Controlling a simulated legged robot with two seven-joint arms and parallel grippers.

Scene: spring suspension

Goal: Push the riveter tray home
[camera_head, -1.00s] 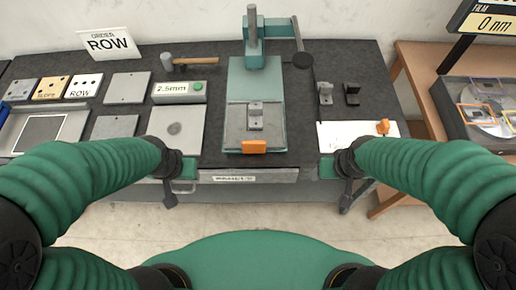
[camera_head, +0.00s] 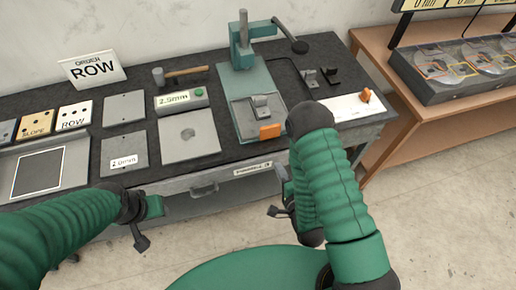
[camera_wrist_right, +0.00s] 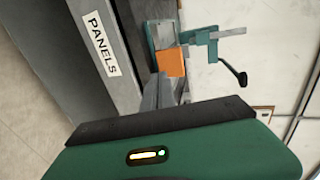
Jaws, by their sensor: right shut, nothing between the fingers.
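The green riveter (camera_head: 242,60) stands on the dark bench. Its grey tray (camera_head: 243,118) lies on the riveter's front base with a grey bracket (camera_head: 261,106) on it. An orange handle (camera_head: 269,131) is at the tray's front end, near the bench's front edge. My right gripper (camera_head: 282,173) is shut and empty, in front of the bench and below the handle. In the right wrist view its grey fingers (camera_wrist_right: 155,93) point towards the orange handle (camera_wrist_right: 171,63); contact cannot be told. My left gripper (camera_head: 155,206) is in front of the bench at left; its jaws are unclear.
A drawer front with a PANELS label (camera_wrist_right: 99,43) is below the bench top. A white board (camera_head: 345,107) with an orange knob lies right of the riveter. Left are a grey plate (camera_head: 172,150), a 2.5mm box (camera_head: 181,101) and a hammer (camera_head: 185,74).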

